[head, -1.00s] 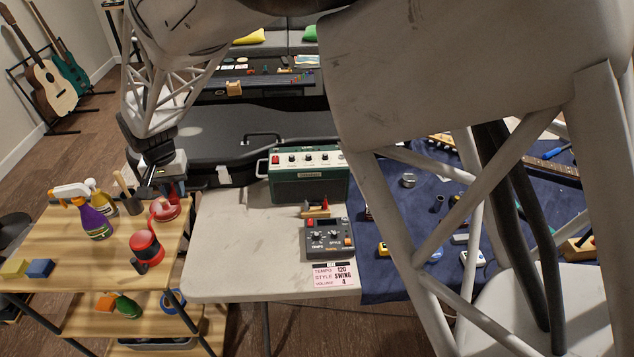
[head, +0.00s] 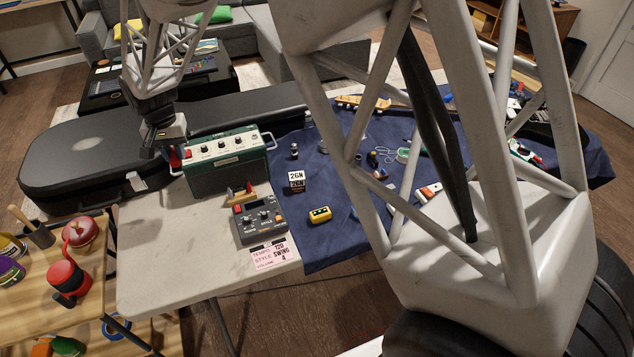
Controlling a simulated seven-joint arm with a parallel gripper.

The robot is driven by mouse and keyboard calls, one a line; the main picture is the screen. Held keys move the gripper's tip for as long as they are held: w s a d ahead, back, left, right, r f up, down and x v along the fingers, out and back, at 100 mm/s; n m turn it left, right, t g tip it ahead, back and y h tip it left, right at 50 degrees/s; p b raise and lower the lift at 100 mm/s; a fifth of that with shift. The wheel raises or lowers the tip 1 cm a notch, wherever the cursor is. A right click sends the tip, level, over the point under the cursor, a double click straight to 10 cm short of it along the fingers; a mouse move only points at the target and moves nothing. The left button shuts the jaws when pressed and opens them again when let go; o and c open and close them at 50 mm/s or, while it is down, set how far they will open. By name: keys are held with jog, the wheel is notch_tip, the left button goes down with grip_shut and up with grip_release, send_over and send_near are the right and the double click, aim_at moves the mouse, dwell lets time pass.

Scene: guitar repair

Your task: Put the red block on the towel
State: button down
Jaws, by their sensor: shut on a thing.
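My gripper (head: 163,150) is over the far left part of the pale table, just left of the green amplifier. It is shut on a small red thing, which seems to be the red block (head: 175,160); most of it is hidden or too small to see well. The only towel-like thing in view is a dark blue cloth (head: 333,242), spread over the right part of the table, well to the right of my gripper. My own arm hides part of the cloth.
The green amplifier (head: 225,174) stands between my gripper and the cloth. A grey drum machine (head: 260,220) and a paper note (head: 268,255) lie before it. A yellow pedal (head: 320,214) and several small items occupy the cloth. A black guitar case (head: 90,160) is behind. The table's front left is bare.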

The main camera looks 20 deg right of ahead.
jog(key=w+d+m, duration=0.3)
jog(key=d, duration=1.9)
jog(key=m, duration=0.4)
send_over(330, 174)
notch_tip(330, 174, down, 10)
jog(key=f, duration=0.1)
jog(key=shift+a, duration=0.1)
jog(key=shift+f, duration=0.1)
jog(key=shift+f, duration=3.05)
jog(key=shift+f, duration=1.9)
jog(key=shift+f, duration=0.1)
